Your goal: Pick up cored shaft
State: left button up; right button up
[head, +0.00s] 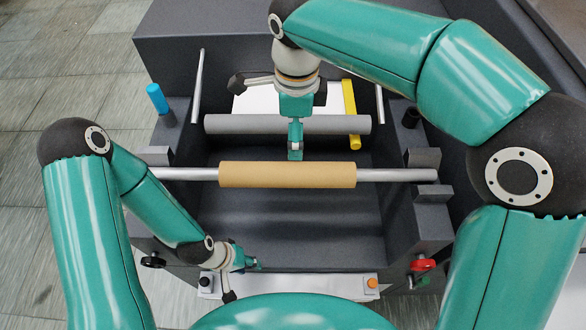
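The cored shaft is a silver rod with a tan core (287,175) around its middle. It lies level across the dark machine, its ends at the left and right side supports. My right gripper (296,150) points down just behind the core, in front of a grey roller. Its fingers are seen edge-on, so I cannot tell whether they are open or touch the core. My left gripper (252,265) is low at the front left of the machine, apart from the shaft. It is small and its finger gap is not clear.
The grey roller (225,124) runs behind the core. A yellow bar (351,115) and a white sheet (255,98) lie farther back. A blue cylinder (157,98) stands at left. A red knob (423,265) and an orange button (372,283) are at front right.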

aim_at(287, 167)
pick_arm(q)
jog(key=shift+r, duration=0.25)
pick_arm(e)
jog(key=f, duration=0.9)
jog(key=shift+a, duration=0.4)
jog(key=f, duration=0.1)
jog(key=f+p, duration=0.1)
jog(key=f, duration=0.1)
jog(key=a+f+p, duration=0.1)
jog(key=f, duration=0.1)
jog(key=shift+s, duration=0.2)
jog(key=shift+f, duration=0.2)
pick_arm(q)
jog(key=shift+r, duration=0.8)
pick_arm(e)
jog(key=shift+r, duration=0.1)
grip_shut()
